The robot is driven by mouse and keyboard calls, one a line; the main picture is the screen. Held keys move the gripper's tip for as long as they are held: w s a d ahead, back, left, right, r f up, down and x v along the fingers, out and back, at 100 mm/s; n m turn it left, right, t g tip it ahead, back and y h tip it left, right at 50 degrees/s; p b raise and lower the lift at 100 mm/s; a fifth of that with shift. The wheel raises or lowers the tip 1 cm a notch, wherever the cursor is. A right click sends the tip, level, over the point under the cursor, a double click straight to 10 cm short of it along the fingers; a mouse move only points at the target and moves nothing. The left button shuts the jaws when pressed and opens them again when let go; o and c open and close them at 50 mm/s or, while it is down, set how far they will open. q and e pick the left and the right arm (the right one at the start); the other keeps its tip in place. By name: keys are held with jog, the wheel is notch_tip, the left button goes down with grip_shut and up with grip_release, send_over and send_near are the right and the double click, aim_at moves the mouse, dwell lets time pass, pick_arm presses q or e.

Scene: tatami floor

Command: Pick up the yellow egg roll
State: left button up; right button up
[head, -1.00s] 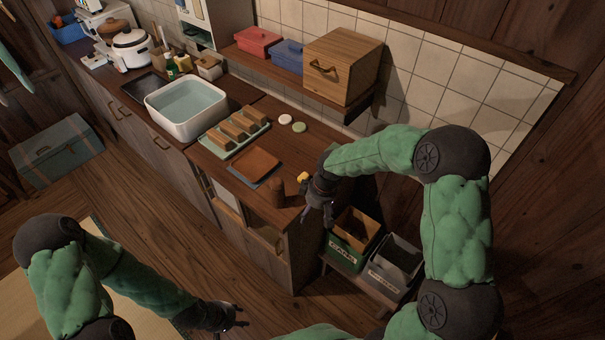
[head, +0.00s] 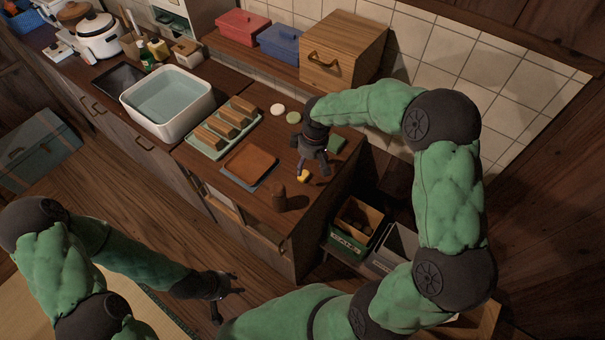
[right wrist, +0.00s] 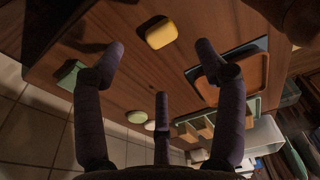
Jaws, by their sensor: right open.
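The yellow egg roll (head: 303,175) lies on the wooden counter near its right end. In the right wrist view the egg roll (right wrist: 161,33) lies on the bare wood beyond the fingertips, untouched. My right gripper (head: 312,168) is above the counter just behind the egg roll, fingers pointing down and spread. In the right wrist view my right gripper (right wrist: 160,65) is open and empty. My left gripper (head: 226,293) hangs low in front of the counter, away from the egg roll; its fingers look too small to judge.
A brown cylinder (head: 279,198) stands near the egg roll. A brown square tray (head: 249,161) lies to its left. A green block (head: 337,143) lies behind my right gripper. A rack of wooden blocks (head: 212,150) and a water basin (head: 200,112) stand further left. Bins (head: 352,244) sit below right.

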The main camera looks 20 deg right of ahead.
aim_at(304, 174)
jog(key=f, duration=0.3)
jog(key=shift+w+a+f, duration=0.1)
jog(key=shift+w+f, duration=0.1)
jog(key=shift+w, duration=0.15)
jog(key=f, duration=0.1)
jog(key=f+b, duration=0.1)
jog(key=f, duration=0.1)
jog(key=f+b, duration=0.1)
jog(key=f, duration=0.1)
jog(key=shift+w+a, duration=0.2)
jog(key=shift+w, duration=0.2)
jog(key=shift+r, duration=0.1)
jog(key=c, duration=1.3)
